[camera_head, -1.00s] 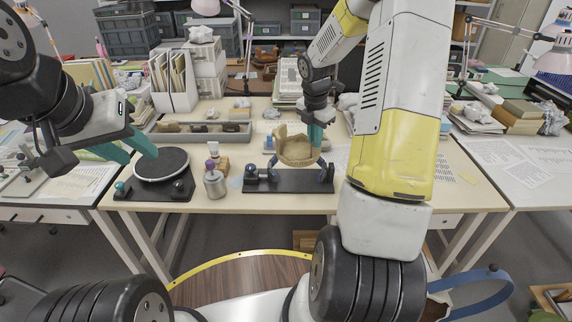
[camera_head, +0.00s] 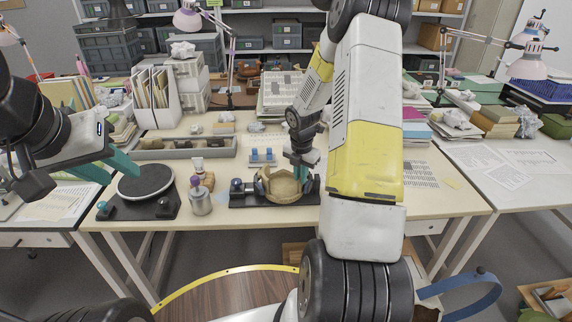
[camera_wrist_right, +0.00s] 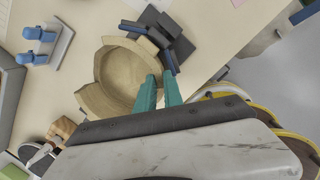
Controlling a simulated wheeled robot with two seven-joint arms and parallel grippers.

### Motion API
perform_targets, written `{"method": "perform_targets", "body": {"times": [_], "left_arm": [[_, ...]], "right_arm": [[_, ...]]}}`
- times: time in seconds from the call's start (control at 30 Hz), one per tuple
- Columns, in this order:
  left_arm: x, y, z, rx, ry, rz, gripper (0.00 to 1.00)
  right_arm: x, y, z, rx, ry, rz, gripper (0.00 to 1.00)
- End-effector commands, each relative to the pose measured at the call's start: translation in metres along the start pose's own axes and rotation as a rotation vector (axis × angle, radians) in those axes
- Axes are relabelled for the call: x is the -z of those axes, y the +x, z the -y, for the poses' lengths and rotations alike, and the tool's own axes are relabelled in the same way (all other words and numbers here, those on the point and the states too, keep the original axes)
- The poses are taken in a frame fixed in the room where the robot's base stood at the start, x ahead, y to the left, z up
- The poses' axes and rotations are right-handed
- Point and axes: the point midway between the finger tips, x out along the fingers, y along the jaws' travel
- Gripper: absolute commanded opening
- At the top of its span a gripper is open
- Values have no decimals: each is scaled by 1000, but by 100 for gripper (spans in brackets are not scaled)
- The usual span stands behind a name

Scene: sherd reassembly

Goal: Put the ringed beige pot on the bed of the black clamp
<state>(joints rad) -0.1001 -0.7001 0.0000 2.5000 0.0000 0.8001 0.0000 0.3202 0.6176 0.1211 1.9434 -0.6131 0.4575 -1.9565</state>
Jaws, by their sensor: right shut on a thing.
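The beige pot (camera_head: 283,190), with a broken, stepped rim, is low over the bed of the black clamp (camera_head: 242,201), between its blue jaws. I cannot tell whether it rests on the bed. In the right wrist view the open pot (camera_wrist_right: 121,72) lies beside the clamp's dark blue jaw pieces (camera_wrist_right: 168,58). My right gripper (camera_head: 303,163) is shut on the pot's wall; its teal fingers (camera_wrist_right: 160,88) also show in the right wrist view. My left gripper (camera_head: 122,172) is open and empty, left of the round turntable.
A black turntable (camera_head: 146,181) stands left of the clamp. A grey tray of sherds (camera_head: 187,146) and a small blue-pegged stand (camera_head: 262,157) lie behind. Bare tabletop surrounds the clamp's front.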

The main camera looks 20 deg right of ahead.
Motion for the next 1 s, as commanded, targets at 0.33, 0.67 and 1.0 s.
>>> {"method": "perform_targets", "body": {"times": [0.33,0.67,1.0], "left_arm": [[0,0,0,0,0,0,36],[0,0,0,0,0,0,36],[0,0,0,0,0,0,36]], "right_arm": [[0,5,-1,-3,1,3,0],[1,7,0,0,0,1,33],[-1,-14,0,-3,2,4,33]]}}
